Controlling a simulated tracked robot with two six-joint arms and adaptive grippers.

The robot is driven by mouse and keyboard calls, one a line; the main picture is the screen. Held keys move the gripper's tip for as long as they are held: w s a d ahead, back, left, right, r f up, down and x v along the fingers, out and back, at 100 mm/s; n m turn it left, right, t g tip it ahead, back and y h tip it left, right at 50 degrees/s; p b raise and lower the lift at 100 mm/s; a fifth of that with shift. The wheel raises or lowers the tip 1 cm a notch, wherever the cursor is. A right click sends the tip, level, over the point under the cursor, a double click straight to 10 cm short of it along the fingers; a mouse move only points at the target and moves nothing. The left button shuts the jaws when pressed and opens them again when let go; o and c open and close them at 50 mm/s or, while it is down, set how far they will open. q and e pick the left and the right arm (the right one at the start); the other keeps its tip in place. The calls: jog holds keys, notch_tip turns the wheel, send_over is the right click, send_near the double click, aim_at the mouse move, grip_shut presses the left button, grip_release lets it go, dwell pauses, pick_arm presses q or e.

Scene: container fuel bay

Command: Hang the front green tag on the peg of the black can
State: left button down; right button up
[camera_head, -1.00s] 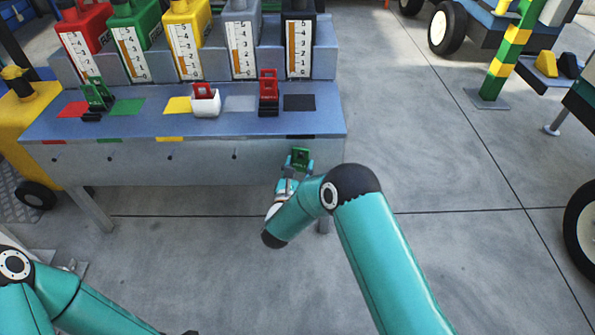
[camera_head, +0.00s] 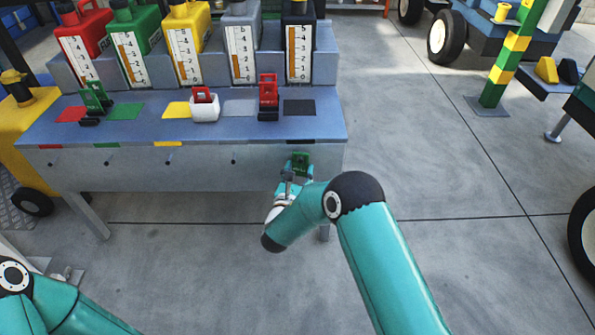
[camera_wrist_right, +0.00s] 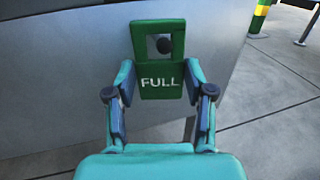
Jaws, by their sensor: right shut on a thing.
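The green tag (camera_head: 301,160), marked FULL, is held upright by my right gripper (camera_head: 297,170) in front of the bench's front face, below the black can (camera_head: 299,48). In the right wrist view the green tag (camera_wrist_right: 161,72) sits between the two fingers of the right gripper (camera_wrist_right: 158,88), which is shut on its sides. A dark round peg end (camera_wrist_right: 164,46) shows through the tag's square hole. I cannot tell whether the peg passes through the hole or stands behind it. My left gripper is out of view; only its arm shows at lower left.
Several coloured cans with level gauges stand along the back of the bench (camera_head: 224,132). Another green tag (camera_head: 94,97) and red tags (camera_head: 268,91) stand on top. More pegs line the front face.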

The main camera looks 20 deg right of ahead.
jog(key=o, duration=1.1)
jog(key=shift+s, duration=0.1)
